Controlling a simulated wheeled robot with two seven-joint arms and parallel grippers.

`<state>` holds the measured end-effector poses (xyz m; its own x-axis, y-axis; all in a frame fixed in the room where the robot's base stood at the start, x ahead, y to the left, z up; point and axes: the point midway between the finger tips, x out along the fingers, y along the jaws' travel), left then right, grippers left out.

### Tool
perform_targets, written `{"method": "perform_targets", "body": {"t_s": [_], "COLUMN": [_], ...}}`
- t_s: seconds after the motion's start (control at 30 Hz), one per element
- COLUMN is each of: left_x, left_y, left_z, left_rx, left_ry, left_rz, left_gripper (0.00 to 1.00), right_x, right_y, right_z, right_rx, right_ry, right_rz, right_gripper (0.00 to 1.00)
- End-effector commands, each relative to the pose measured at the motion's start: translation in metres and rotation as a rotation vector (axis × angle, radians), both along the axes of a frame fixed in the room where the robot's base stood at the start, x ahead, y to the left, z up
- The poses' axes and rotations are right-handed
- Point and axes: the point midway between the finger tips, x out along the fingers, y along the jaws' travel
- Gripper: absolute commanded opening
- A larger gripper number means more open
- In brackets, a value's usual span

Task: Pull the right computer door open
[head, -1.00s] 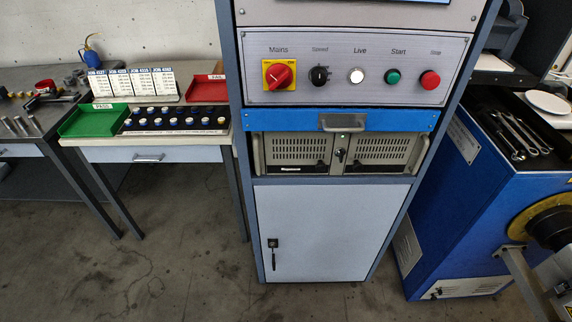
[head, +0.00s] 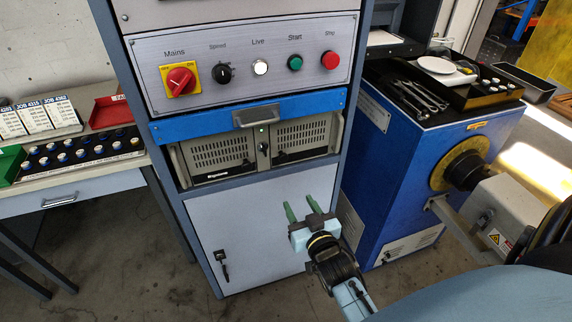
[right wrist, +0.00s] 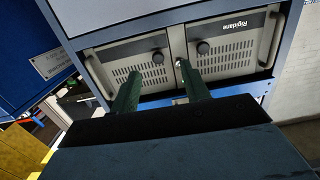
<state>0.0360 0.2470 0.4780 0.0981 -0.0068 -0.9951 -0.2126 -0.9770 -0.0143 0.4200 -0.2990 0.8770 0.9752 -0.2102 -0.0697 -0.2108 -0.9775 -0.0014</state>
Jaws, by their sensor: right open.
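The beige rack computer sits in the cabinet below the blue drawer. Its right door (head: 301,136) is a vented panel and looks closed; in the upside-down right wrist view it is the left panel (right wrist: 138,62). Its left door (head: 212,155) carries a label and also looks closed; it also shows in the right wrist view (right wrist: 222,50). A small lock (head: 264,146) sits between the doors. My right gripper (head: 301,208) is open and empty, its green fingers pointing up at the cabinet, below the computer. Its fingers also show in the right wrist view (right wrist: 157,74). My left gripper is out of view.
The blue drawer with a grey handle (head: 256,117) is above the computer, under a switch panel (head: 150,60). A grey lower cabinet door (head: 245,225) is behind my right gripper. A blue machine (head: 390,175) stands to the right, a parts table (head: 90,185) to the left.

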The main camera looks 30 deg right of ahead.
Motion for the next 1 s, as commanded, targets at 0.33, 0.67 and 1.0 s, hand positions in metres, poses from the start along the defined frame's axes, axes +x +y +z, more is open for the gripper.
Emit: {"method": "perform_targets", "body": {"t_s": [0.33, 0.67, 1.0], "left_x": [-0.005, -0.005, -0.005], "left_y": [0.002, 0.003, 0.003], "left_z": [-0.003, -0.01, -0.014], "left_rx": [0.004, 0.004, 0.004], "left_ry": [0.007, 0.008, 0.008], "left_rz": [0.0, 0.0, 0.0], "left_gripper": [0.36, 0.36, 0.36], "right_x": [0.027, 0.094, 0.129], "right_y": [-0.016, -0.033, -0.041], "right_z": [0.031, 0.029, 0.029], "right_rx": [-0.019, -0.018, -0.017], "right_ry": [-0.074, -0.07, -0.067], "right_rz": [-0.024, -0.024, -0.024], "right_gripper": [0.46, 0.46, 0.46]}}
